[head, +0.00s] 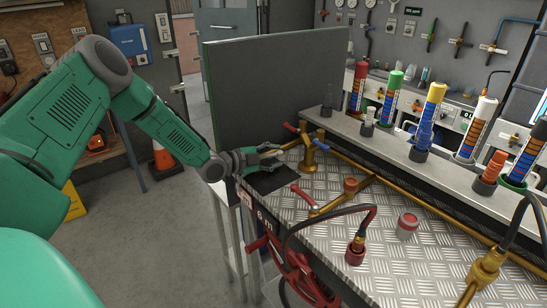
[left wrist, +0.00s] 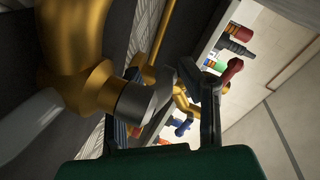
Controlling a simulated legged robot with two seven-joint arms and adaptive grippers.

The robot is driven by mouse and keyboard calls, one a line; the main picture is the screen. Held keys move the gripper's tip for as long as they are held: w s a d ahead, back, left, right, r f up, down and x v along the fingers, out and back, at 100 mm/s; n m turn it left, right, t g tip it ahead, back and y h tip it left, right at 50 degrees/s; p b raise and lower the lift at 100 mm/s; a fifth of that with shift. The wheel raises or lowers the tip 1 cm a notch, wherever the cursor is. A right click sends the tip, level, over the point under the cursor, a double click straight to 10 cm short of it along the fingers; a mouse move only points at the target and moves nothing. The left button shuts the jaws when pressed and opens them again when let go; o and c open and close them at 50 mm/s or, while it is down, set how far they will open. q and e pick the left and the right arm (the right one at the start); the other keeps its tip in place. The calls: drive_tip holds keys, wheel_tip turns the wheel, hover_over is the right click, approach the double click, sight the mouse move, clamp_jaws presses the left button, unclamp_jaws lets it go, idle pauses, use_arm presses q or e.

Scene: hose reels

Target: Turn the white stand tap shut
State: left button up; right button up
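A white lever (left wrist: 32,128) on a large brass tap body (left wrist: 75,60) shows close up at the left of the left wrist view. I cannot make out this white tap in the head view, where my left gripper and arm cover that area. My left gripper (head: 276,157) is over the table's far left end with its fingers apart. In the left wrist view the gripper (left wrist: 180,92) has its left finger beside or overlapping the brass body; I cannot tell whether they touch. The white lever lies outside the fingers. My right gripper is not in view.
A brass stand with red and blue handles (head: 308,150) is just right of the gripper. A red-handled brass tap (head: 305,196), a black hose (head: 335,212) and a red cap (head: 407,226) are nearer. A dark green panel (head: 275,90) rises behind. Coloured tubes line a shelf (head: 385,143).

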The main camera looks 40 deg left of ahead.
use_arm(q)
drive_tip(key=shift+s+a+r, duration=0.1)
drive_tip(key=shift+s+r, duration=0.05)
drive_tip(key=shift+s, duration=0.1)
drive_tip(key=v, duration=1)
drive_tip(key=shift+a, duration=0.15)
drive_tip(key=shift+s, duration=0.6)
